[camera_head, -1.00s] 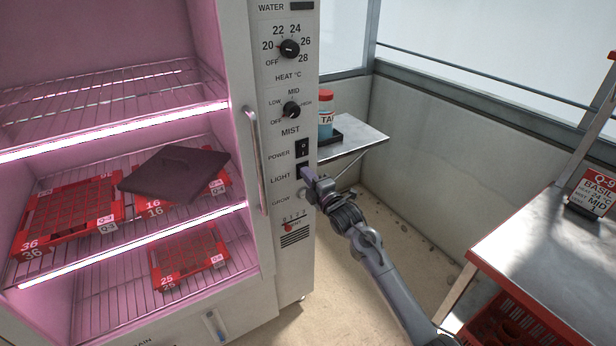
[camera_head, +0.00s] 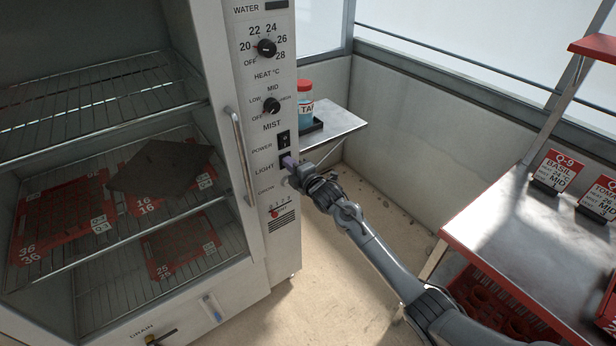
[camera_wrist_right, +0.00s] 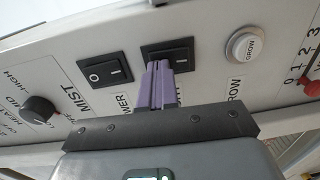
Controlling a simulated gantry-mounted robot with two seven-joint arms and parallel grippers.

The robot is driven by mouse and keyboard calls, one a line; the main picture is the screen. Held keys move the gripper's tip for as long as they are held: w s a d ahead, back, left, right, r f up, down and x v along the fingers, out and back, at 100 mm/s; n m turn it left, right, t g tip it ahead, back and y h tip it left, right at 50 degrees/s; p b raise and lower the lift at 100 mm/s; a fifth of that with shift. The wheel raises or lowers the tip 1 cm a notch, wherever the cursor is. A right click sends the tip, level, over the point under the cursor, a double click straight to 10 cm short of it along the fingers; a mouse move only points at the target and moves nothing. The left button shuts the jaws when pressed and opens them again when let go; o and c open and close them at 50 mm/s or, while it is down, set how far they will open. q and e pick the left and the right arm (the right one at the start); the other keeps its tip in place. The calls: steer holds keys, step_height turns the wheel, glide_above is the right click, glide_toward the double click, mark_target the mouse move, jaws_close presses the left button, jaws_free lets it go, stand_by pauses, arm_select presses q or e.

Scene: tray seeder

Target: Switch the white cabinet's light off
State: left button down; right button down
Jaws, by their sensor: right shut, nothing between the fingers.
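The white cabinet (camera_head: 228,70) stands at the left with its control panel facing right. Its shelf strips are dark and the pink glow is gone inside. The black LIGHT rocker switch (camera_wrist_right: 181,54) is on the panel between the POWER switch (camera_wrist_right: 104,70) and the round white GROW button (camera_wrist_right: 245,45). My right gripper (camera_head: 290,162) is shut and empty, its purple fingertips at the LIGHT switch. In the right wrist view the fingertips (camera_wrist_right: 157,68) overlap the left part of that switch; whether they still touch it I cannot tell. My left gripper is not in view.
Above are the MIST knob (camera_head: 271,106) and HEAT knob (camera_head: 266,48). A door handle (camera_head: 240,155) runs beside the panel. Red trays (camera_head: 62,215) and a dark sheet (camera_head: 160,167) lie on the shelves. A metal bench (camera_head: 520,225) stands at the right.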

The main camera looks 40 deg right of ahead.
steer(key=s+a+p, duration=0.1)
steer(key=s+p, duration=0.4)
steer(key=s, duration=0.8)
steer(key=shift+s+a+r, duration=0.25)
steer(key=shift+s+r, duration=0.15)
